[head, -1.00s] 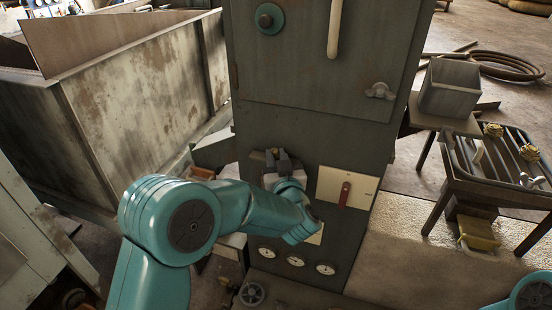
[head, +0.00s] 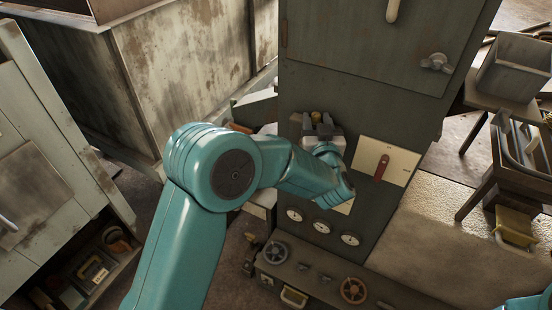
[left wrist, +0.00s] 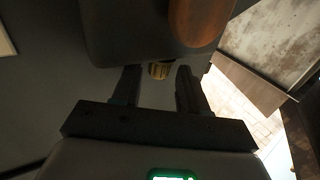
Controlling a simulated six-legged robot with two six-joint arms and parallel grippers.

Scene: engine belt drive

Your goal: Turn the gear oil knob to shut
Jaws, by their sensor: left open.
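The grey-green cabinet (head: 350,105) stands ahead of me. My left gripper (head: 317,122) is at its front, with dark fingers pointing up in the head view. A small brass-yellow knob (head: 317,116) shows at the fingertips. In the left wrist view the brass knob (left wrist: 159,70) is between the two open fingers (left wrist: 156,78), with gaps on both sides; I see no contact. Its top is hidden behind a dark block (left wrist: 145,30). I see no readable label saying that this is the gear oil knob. My right gripper is out of view.
A cream plate with a red lever (head: 381,167) is right of my left gripper. White gauges (head: 322,227) lie below. A grey handwheel (head: 275,253) and a brown handwheel (head: 353,290) are lower down. My left forearm covers part of the cabinet front.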

